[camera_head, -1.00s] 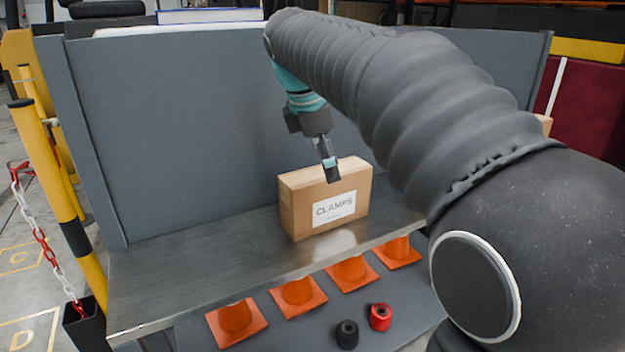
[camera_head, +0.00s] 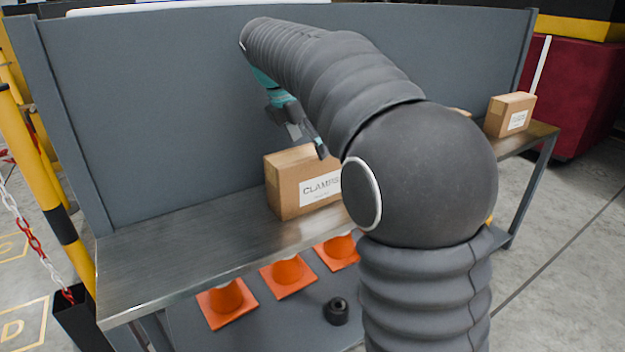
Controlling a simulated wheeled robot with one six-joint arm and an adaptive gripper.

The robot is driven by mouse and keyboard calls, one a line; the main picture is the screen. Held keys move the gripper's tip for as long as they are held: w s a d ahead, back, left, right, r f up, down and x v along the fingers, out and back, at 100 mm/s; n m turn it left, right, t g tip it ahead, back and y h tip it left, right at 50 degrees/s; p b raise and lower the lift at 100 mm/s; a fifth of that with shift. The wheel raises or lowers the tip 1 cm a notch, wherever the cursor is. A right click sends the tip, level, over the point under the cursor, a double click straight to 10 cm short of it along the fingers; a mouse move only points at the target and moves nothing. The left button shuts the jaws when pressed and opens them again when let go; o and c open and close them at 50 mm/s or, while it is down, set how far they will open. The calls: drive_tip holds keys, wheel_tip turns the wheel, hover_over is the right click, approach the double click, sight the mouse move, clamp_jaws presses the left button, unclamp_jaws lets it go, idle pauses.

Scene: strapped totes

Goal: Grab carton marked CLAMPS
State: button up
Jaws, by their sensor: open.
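The cardboard carton marked CLAMPS (camera_head: 284,190) stands upright on the metal bench (camera_head: 165,255), with its white label facing me. My arm hides its right end. My gripper (camera_head: 322,152) is at the carton's top edge, pointing down. It is open, though only part of the fingers shows, and I cannot tell whether they touch the carton or straddle it.
Another carton (camera_head: 511,114) stands at the bench's right end, its label too small to read. A grey panel (camera_head: 150,110) backs the bench. Orange cones (camera_head: 228,299) and a black roll (camera_head: 336,311) lie below. A yellow-black post (camera_head: 52,190) with a chain stands at left.

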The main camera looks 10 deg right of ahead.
sight(313, 176)
drive_tip(key=shift+b+x, duration=0.7)
drive_tip(key=shift+x, duration=2)
drive_tip(key=shift+a, duration=0.1)
drive_tip(key=c, duration=1.9)
drive_tip(key=shift+o, duration=0.2)
drive_tip(key=shift+r, duration=0.1)
